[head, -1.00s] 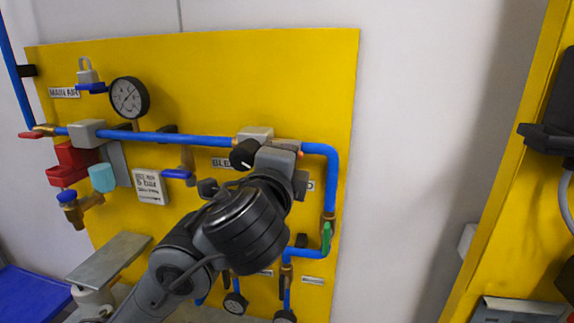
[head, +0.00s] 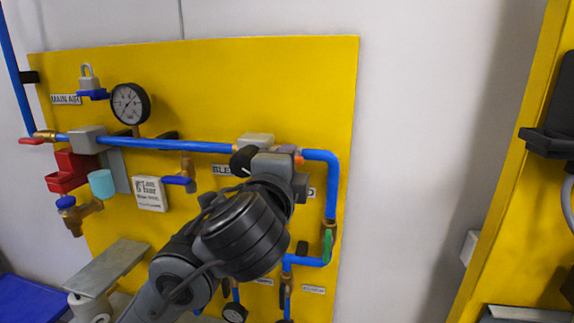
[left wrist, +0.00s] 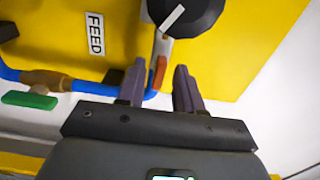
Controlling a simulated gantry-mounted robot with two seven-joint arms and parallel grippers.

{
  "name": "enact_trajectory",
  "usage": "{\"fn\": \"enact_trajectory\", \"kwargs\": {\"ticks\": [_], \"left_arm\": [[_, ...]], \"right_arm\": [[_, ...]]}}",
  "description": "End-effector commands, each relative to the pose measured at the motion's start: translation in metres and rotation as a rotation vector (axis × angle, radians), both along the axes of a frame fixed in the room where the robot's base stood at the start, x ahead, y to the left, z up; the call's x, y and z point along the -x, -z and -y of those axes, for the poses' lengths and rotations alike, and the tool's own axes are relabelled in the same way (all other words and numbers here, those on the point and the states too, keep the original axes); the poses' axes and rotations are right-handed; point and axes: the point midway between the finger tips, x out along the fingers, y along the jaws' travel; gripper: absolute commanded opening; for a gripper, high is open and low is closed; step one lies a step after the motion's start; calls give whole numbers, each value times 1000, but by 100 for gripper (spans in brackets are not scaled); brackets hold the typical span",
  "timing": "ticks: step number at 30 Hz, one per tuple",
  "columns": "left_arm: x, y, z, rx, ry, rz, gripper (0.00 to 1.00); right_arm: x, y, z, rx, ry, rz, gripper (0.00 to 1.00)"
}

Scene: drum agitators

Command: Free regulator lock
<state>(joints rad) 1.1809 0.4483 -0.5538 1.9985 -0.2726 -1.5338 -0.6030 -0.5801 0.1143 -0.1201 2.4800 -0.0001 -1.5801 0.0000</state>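The regulator's black knob (head: 243,158) with a white mark shows beside my left wrist in the head view, and at the top of the left wrist view (left wrist: 186,14). A small orange-red tab (left wrist: 160,72), likely the regulator lock, sits just below the knob; a bit of orange (head: 299,159) also shows in the head view. My left gripper (left wrist: 159,66) is open, its two fingers on either side of the tab with visible gaps. Whether either finger touches it cannot be told. In the head view my wrist hides the fingertips. My right gripper is not in view.
A grey shelf (head: 108,268) juts out at lower left. Bare wall lies right of the panel.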

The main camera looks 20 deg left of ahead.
Motion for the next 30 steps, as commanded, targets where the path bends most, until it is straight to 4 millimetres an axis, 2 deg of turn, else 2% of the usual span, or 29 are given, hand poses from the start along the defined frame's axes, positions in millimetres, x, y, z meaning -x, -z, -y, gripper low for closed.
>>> {"fn": "enact_trajectory", "kwargs": {"ticks": [9, 14, 30], "left_arm": [[1, 0, 1, -3, 1, 0, 38], [10, 0, 3, -2, 3, 1, 38], [93, 0, 16, 0, 2, 1, 38]], "right_arm": [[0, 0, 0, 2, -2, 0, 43], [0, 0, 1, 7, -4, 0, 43], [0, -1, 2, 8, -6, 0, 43]]}}
